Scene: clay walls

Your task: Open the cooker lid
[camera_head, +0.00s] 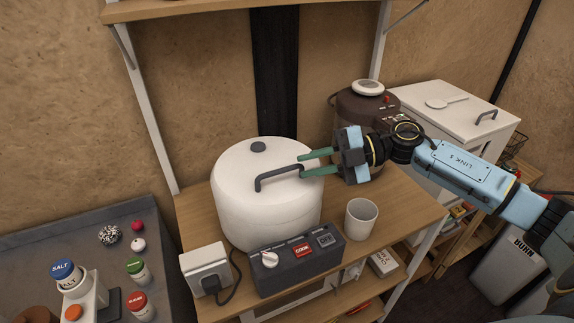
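The white rounded cooker (262,205) stands on the wooden shelf unit. Its lid (255,160) is down on the body, with a dark round knob on top and a dark bar handle (278,176) on its front. A dark control box (297,262) with a white dial and labelled buttons is in front of it. My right gripper (303,163) reaches in from the right. Its two green fingers are apart, with nothing seen between them, and their tips are close to the right end of the handle. I cannot tell whether they touch it. My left gripper is not in view.
A white mug (361,218) stands right of the control box. A brown cooker (366,112) is behind my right arm. A white socket box (207,271) with a plugged cable is at front left. An upper shelf (190,8) hangs above. Jars (136,268) stand on the left counter.

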